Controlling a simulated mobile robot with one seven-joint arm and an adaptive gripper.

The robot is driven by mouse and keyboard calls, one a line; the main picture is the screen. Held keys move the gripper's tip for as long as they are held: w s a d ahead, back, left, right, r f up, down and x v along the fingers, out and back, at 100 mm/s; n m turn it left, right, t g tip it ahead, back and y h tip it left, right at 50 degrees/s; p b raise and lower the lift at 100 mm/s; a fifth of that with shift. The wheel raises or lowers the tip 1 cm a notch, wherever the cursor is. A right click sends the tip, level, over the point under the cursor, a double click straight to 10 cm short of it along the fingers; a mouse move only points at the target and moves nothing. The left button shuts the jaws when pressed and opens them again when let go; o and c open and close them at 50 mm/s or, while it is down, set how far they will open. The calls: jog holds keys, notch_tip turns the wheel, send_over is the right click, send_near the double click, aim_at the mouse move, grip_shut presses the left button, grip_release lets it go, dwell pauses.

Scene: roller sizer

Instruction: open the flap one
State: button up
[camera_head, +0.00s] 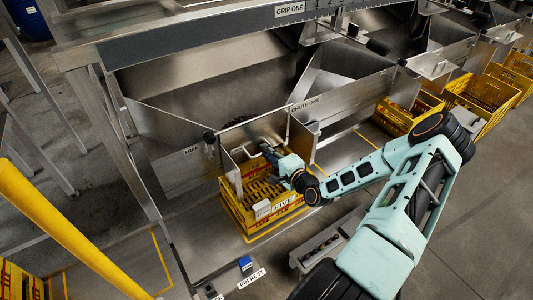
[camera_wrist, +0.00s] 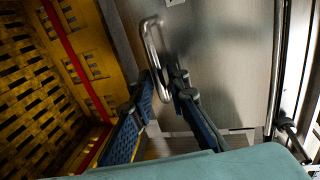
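Flap one appears to be the bare metal panel (camera_wrist: 225,60) in the wrist view, with a bent metal loop handle (camera_wrist: 151,45) on it. My gripper (camera_wrist: 163,82) is at this handle, its fingers spread, with the handle's lower end appearing between them. I cannot tell whether the fingers touch it.
A yellow crate (camera_head: 262,228) stands directly below the chute mouth; its slatted wall (camera_wrist: 35,85) fills the left of the wrist view. More yellow crates (camera_head: 402,117) stand at the right. A vertical metal rod (camera_wrist: 278,70) runs right of the panel. Floor is clear at the lower right.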

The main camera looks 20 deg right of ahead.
jog(key=shift+w+a, duration=0.1)
jog(key=shift+w, duration=0.15)
grip_shut()
dwell(0.3)
